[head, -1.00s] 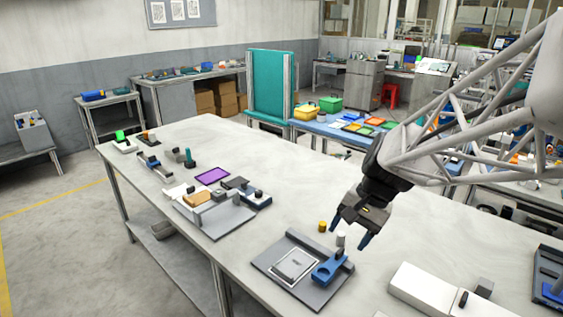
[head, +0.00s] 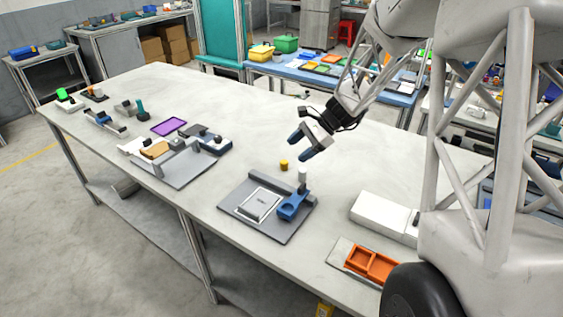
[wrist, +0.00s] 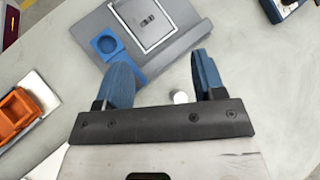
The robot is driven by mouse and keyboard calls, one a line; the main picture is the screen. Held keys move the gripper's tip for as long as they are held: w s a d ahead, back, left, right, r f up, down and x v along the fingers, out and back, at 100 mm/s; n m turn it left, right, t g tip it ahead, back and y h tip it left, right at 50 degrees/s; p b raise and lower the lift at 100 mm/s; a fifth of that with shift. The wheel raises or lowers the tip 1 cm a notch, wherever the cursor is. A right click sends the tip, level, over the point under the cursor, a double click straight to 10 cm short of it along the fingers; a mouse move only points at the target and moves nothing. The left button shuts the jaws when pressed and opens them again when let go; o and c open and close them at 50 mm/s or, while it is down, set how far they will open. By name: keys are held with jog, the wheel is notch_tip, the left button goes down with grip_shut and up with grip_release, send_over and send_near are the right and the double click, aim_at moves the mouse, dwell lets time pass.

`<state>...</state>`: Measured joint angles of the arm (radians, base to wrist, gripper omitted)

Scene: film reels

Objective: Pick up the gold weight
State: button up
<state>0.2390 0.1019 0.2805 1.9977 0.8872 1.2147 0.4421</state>
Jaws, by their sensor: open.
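The gold weight (head: 284,165) is a small yellow cylinder standing on the bench in the head view, behind the grey plate. My gripper (head: 300,145) is above and just right of it, apart from it, with blue fingers spread and nothing between them. In the wrist view my gripper (wrist: 162,65) is open, and the gold weight is not visible there. A pale cylinder (head: 302,178) stands to the right of the gold weight and also shows between the fingers in the wrist view (wrist: 180,97).
A grey plate (head: 240,192) holds a framed panel and a blue fixture (head: 292,207). A white box (head: 380,212) and an orange tray (head: 370,264) lie to the right. Several items, including a purple tray (head: 168,126), lie to the left. The bench behind the gold weight is clear.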

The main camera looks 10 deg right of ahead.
aim_at(285, 161)
jog(key=w+d+f+m+y, duration=0.1)
jog(key=w+d+f+m, duration=0.1)
jog(key=w+f, duration=0.2)
jog(key=w+d+f+m+t+y, duration=0.1)
jog(key=w+d+f+m, duration=0.1)
jog(key=w+f, duration=0.1)
jog(key=w+d+f+m+t+y, duration=0.1)
jog(key=w+d+f+m, duration=0.1)
jog(key=w+f, duration=0.2)
jog(key=shift+w+d+f, duration=0.2)
jog(key=shift+w+f, duration=0.1)
jog(key=shift+w, duration=0.2)
jog(key=shift+w+d+f+t+y, duration=0.2)
jog(key=shift+w+f+t+y, duration=0.15)
jog(key=shift+f+t, duration=0.1)
jog(key=shift+s+f, duration=0.1)
jog(key=shift+f, duration=0.2)
jog(key=shift+x, duration=1.2)
jog(key=shift+x, duration=2.65)
